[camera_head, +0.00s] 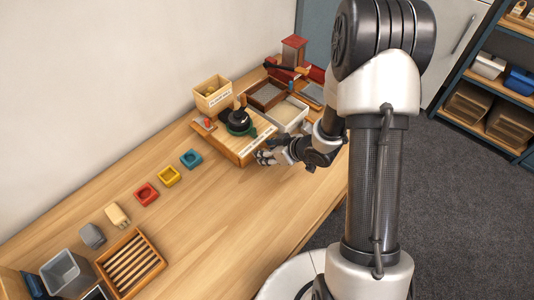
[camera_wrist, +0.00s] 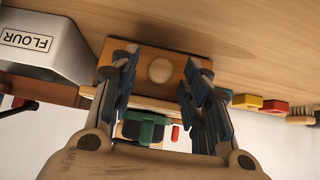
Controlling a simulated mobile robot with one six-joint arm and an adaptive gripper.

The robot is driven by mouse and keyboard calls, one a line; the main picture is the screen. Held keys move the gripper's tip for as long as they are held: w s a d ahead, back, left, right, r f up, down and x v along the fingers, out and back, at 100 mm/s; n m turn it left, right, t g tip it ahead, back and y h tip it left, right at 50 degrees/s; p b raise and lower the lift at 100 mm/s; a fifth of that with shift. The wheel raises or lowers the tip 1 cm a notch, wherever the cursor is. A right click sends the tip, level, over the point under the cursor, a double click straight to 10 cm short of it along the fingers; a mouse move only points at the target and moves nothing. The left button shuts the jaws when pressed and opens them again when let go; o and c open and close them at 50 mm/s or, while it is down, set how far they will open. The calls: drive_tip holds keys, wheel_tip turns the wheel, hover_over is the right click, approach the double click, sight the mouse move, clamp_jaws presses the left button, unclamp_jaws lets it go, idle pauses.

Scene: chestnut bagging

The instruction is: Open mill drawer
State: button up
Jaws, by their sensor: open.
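The mill (camera_head: 236,118), with a dark and green top, stands on a wooden base (camera_head: 222,143) on the table. In the wrist view, the wooden drawer front (camera_wrist: 155,91) carries a pale round knob (camera_wrist: 160,70). My gripper (camera_head: 266,158) is at the front of the mill's base. In the wrist view, my gripper (camera_wrist: 158,82) is open, with one blue-lined finger on each side of the knob and nothing between them touching it. The drawer looks shut, though its edges are partly hidden by the fingers.
A bin labelled FLOUR (camera_wrist: 38,42) stands close beside the mill in the wrist view. A wooden labelled box (camera_head: 212,95) stands behind the mill. Blue (camera_head: 191,159), yellow (camera_head: 168,176) and red (camera_head: 146,194) blocks line the table, whose middle front is clear.

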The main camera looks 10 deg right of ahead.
drive_tip(key=shift+w+a+f, duration=0.15)
drive_tip(key=shift+f, duration=0.05)
drive_tip(key=shift+c, duration=0.5)
clamp_jaws()
idle(0.3)
